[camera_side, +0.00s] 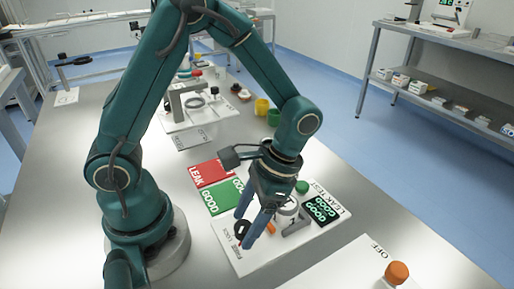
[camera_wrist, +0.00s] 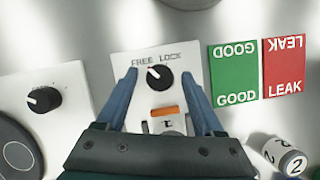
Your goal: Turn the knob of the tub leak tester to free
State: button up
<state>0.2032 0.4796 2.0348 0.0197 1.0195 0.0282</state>
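The knob (camera_wrist: 160,77) of the tub leak tester is black and round, on a white panel (camera_wrist: 125,62) marked FREE at left and LOCK at right. Its white pointer mark points to the upper left, toward FREE. My gripper (camera_wrist: 160,72) is open, with one blue finger on each side of the knob and visible gaps between. In the side view my gripper (camera_side: 244,229) points down at the knob (camera_side: 241,229) near the front corner of the tester's white base (camera_side: 258,258). The fingers partly hide the knob there.
Beside the knob sits an orange part (camera_wrist: 165,110). Green GOOD (camera_wrist: 235,75) and red LEAK (camera_wrist: 284,70) pads lie to the right, with a tub marked 2 (camera_wrist: 283,155) below. Another panel with a black knob (camera_wrist: 44,99) is left. The tester's screen (camera_side: 320,210) reads GOOD.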

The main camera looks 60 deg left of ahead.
jog(key=shift+w+r, duration=0.1)
jog(key=shift+v, duration=2.4)
jog(key=shift+r, duration=0.1)
jog(key=s+a+r+n+t+h, duration=0.1)
jog(key=s+a+r+n+t, duration=0.1)
jog(key=r+t, duration=0.6)
jog(key=shift+s+a+r+n+t, duration=0.2)
jog(key=shift+s+a+n+t, duration=0.15)
jog(key=shift+a+t, duration=0.55)
